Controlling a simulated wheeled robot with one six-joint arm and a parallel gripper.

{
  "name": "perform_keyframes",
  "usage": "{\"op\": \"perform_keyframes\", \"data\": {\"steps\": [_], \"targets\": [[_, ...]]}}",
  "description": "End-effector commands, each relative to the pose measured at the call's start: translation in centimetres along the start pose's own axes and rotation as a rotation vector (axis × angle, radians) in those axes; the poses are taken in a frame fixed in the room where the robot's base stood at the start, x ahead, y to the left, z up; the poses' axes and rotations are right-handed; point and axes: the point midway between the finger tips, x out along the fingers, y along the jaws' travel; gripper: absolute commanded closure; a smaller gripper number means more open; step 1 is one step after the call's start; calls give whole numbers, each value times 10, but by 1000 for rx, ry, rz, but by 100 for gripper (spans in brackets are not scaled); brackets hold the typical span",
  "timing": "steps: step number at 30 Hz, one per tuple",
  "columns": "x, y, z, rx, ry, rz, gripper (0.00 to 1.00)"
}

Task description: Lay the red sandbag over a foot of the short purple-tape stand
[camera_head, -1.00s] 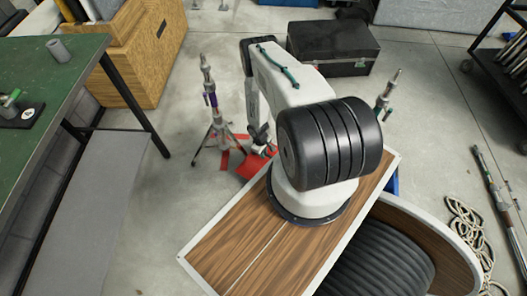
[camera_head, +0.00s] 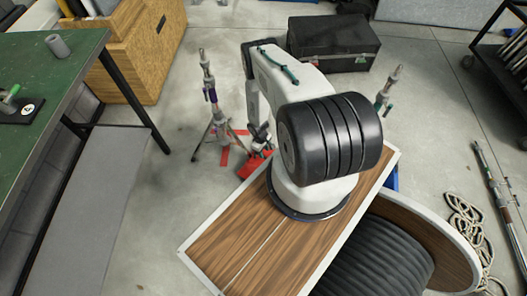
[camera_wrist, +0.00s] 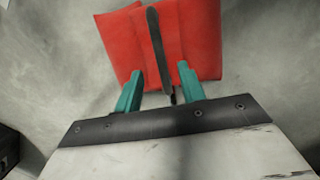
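The red sandbag (camera_head: 251,168) is on the concrete floor, just right of the purple-tape stand (camera_head: 211,95), whose tripod legs are spread. I see a gap on both sides of the strap. In the head view, my arm partly hides the gripper and the sandbag.
Red markings (camera_head: 240,132) lie on the floor by the stand's legs. A second stand with green tape (camera_head: 384,95) is behind my arm on the right. A black case (camera_head: 335,45) is at the back. A green-topped table (camera_head: 60,85) stands left. Rope (camera_head: 465,225) lies right.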

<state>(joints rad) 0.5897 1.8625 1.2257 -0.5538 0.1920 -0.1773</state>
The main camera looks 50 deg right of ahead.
Motion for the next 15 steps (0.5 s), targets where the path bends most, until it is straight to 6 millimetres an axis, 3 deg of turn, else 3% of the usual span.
{"op": "perform_keyframes", "data": {"steps": [8, 15], "targets": [[-7, -1, 1, -2, -1, -1, 60], [-46, 0, 0, -1, 0, 0, 60]]}}
